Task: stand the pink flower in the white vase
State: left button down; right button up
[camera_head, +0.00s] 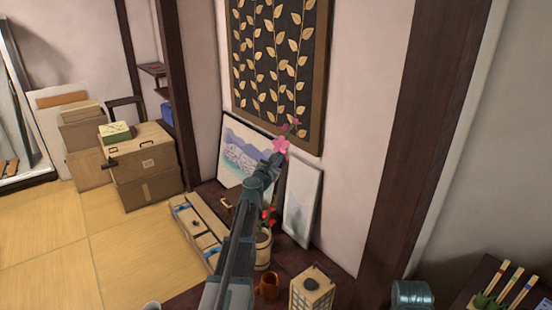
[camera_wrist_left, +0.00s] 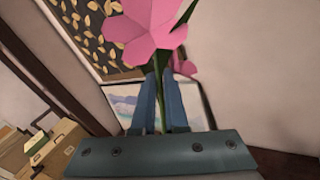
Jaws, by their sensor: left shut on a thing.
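The pink flower (camera_head: 281,146) is at the tip of my left gripper (camera_head: 274,160), raised above the dark table along the wall. In the left wrist view the large pink bloom (camera_wrist_left: 145,32) is close to the camera, and its green stem runs down between the two blue fingers of the left gripper (camera_wrist_left: 161,98). The gripper is shut on the stem. A second, smaller pink blossom (camera_wrist_left: 186,68) shows behind. I cannot make out the white vase for certain; my arm covers part of the table. My right gripper is not in view.
On the table are a wooden box (camera_head: 196,226), a pale container (camera_head: 263,256) near red blooms (camera_head: 269,216), a brown mug (camera_head: 267,286) and a lantern (camera_head: 312,290). Pictures (camera_head: 247,158) lean on the wall. Cardboard boxes (camera_head: 144,168) stand left; the floor (camera_head: 125,245) between is clear.

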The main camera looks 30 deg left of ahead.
pick_arm(q)
jog(key=shift+w+d+r+p, duration=0.1)
jog(key=shift+d+r+p, duration=0.1)
jog(key=shift+r+p, duration=0.3)
jog(key=shift+w+d+r+p, duration=0.15)
jog(key=shift+r+p, duration=0.1)
jog(key=shift+r, duration=0.3)
jog(key=shift+s, duration=0.1)
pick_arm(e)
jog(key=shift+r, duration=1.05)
pick_arm(q)
notch_tip(320, 180, up, 13)
jog(key=p, duration=1.3)
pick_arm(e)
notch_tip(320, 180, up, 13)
pick_arm(q)
jog(key=shift+f, duration=0.15)
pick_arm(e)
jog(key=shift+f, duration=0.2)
